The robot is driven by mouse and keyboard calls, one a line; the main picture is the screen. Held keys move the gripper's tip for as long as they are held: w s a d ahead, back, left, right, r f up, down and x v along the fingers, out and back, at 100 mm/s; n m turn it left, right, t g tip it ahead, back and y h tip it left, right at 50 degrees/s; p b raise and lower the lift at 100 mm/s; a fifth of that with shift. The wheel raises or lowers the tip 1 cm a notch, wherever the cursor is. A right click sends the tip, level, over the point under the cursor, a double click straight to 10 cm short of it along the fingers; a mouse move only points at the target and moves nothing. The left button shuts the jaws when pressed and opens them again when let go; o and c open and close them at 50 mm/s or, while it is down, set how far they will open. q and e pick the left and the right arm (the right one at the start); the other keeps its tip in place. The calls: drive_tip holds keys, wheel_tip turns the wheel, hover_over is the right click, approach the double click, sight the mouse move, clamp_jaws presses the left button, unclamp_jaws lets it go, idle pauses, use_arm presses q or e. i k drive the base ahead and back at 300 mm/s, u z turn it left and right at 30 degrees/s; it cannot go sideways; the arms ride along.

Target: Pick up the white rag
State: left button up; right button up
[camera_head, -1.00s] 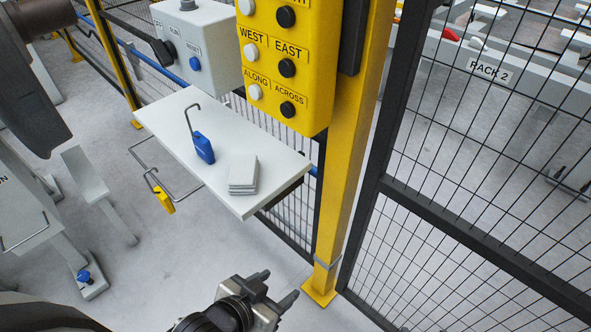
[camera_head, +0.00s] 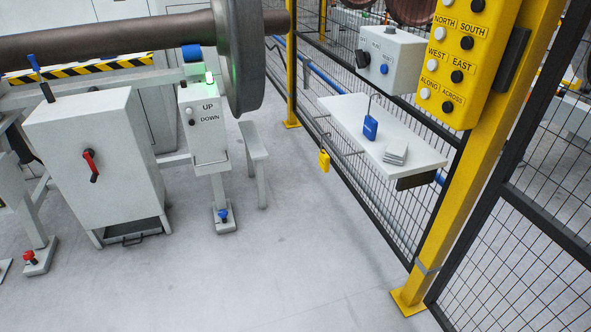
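The white rag (camera_head: 396,153) is a small folded stack lying on the white shelf (camera_head: 345,107) that is fixed to the mesh fence, right of centre in the head view. It lies toward the shelf's right end, to the right of a blue padlock (camera_head: 370,127) with a long shackle. Neither of my grippers shows in the current view, so their state and their distance from the rag cannot be seen.
A yellow padlock (camera_head: 324,161) hangs at the shelf's left side. A yellow post (camera_head: 470,170) with a button panel (camera_head: 455,60) stands right of the shelf. A grey cabinet (camera_head: 95,155) and an UP/DOWN box (camera_head: 206,125) stand left. Open floor (camera_head: 300,250) lies in front.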

sight(395, 153)
drive_tip(key=u, duration=0.65)
drive_tip(key=i, duration=1.5)
drive_tip(key=z, duration=1)
